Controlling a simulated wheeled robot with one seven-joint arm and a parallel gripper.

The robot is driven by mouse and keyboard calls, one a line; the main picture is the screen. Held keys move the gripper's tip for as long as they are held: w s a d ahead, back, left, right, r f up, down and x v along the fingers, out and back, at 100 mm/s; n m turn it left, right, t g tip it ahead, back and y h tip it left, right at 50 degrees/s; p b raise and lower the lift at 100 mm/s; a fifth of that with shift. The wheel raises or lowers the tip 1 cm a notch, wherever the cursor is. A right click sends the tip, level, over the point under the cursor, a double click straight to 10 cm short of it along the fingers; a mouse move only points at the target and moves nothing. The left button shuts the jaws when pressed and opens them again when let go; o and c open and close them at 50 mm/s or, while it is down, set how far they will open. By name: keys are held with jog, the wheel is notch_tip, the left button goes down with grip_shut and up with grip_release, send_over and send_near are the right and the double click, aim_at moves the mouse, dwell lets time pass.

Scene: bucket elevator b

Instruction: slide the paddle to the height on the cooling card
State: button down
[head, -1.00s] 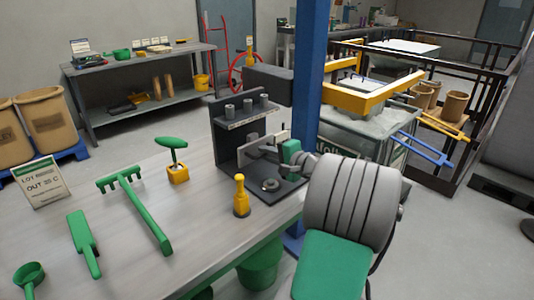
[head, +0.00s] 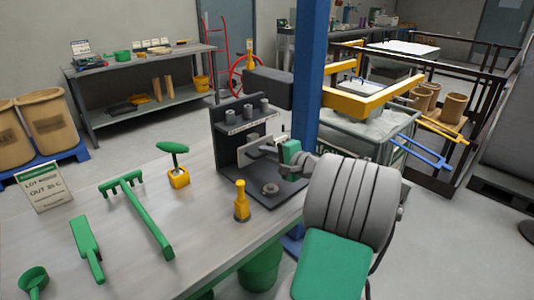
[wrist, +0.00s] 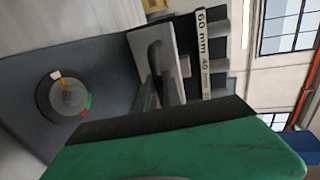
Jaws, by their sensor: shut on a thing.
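The paddle (head: 254,151) is a small grey plate in front of the dark upright stand (head: 225,150). It also shows in the wrist view (wrist: 160,50). My gripper (head: 272,151), grey with a green body, reaches in from the right and is shut on the paddle; its fingers partly hide the grip. Labels "60 mm" (wrist: 201,30) and "40 mm" (wrist: 205,66) show beside the grey cylinders in the wrist view; a lower label is partly hidden. The card (head: 43,186) stands at the table's left, reading "LOT" and seemingly "OUT 35 C".
A round knob (head: 270,188) with coloured marks sits on the stand's base. A yellow bottle-shaped piece (head: 241,205) stands in front. A green rake (head: 150,215), a green flat tool (head: 87,248) and a green scoop (head: 33,280) lie left. A blue post (head: 306,90) rises behind my arm.

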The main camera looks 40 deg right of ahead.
jog(key=shift+r, duration=0.25)
jog(key=c, duration=1.5)
grip_release()
jog(key=shift+f, duration=0.1)
jog(key=v, duration=0.8)
